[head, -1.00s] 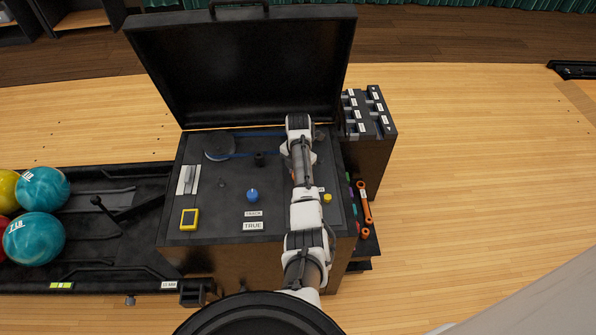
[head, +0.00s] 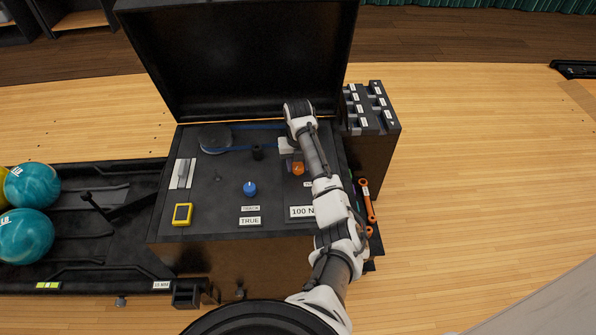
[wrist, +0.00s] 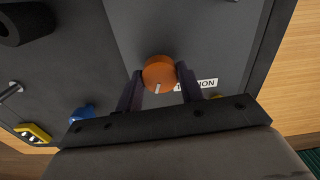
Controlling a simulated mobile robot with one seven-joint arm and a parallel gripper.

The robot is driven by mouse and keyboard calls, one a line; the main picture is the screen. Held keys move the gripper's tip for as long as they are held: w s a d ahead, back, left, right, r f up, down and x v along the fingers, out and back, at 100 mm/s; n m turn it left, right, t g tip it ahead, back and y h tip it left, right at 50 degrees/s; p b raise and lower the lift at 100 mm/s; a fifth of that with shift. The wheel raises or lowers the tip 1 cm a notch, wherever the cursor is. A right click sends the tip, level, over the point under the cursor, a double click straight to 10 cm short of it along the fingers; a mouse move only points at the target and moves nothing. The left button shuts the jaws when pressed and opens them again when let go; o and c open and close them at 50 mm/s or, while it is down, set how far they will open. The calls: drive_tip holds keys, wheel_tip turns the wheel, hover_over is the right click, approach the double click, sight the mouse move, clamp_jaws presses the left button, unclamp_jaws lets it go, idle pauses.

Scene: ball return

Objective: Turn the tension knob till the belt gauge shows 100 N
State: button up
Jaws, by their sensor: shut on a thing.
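The orange tension knob (head: 298,169) stands on the dark panel of the open machine, to the left of my arm. In the wrist view the knob (wrist: 159,73) sits between the fingertips of my gripper (wrist: 157,76), which is shut on it. A white mark on the knob points toward the gripper. A partly covered label (wrist: 196,84) ending in "ION" lies beside it. The belt gauge (head: 301,212) reads "100 N", its right end hidden by my arm. The blue belt (head: 257,127) runs from a round pulley (head: 214,138) toward my wrist.
A blue knob (head: 250,189) stands above plates reading "TRACK" and "TRUE". A yellow-framed device (head: 182,214) lies at the panel's left. The raised lid (head: 240,60) stands behind. A labelled rack (head: 370,108) and an orange wrench (head: 367,200) are at the right. Balls (head: 28,235) lie left.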

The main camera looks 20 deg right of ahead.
sight(298, 165)
drive_tip(key=shift+d+f+n+b, duration=0.15)
drive_tip(key=shift+n+b, duration=0.75)
drive_tip(key=shift+b, duration=2.05)
drive_tip(key=shift+n+b, duration=0.3)
drive_tip(key=shift+b, duration=0.3)
drive_tip(key=shift+w+r, duration=0.1)
drive_tip(key=shift+r, duration=0.2)
drive_tip(key=o, duration=1)
drive_tip(key=shift+f, duration=0.1)
drive_tip(key=shift+b, duration=0.3)
wheel_tip(298, 165, up, 14)
drive_tip(key=shift+f+b, duration=0.1)
drive_tip(key=shift+b, duration=0.45)
drive_tip(key=shift+a, duration=0.2)
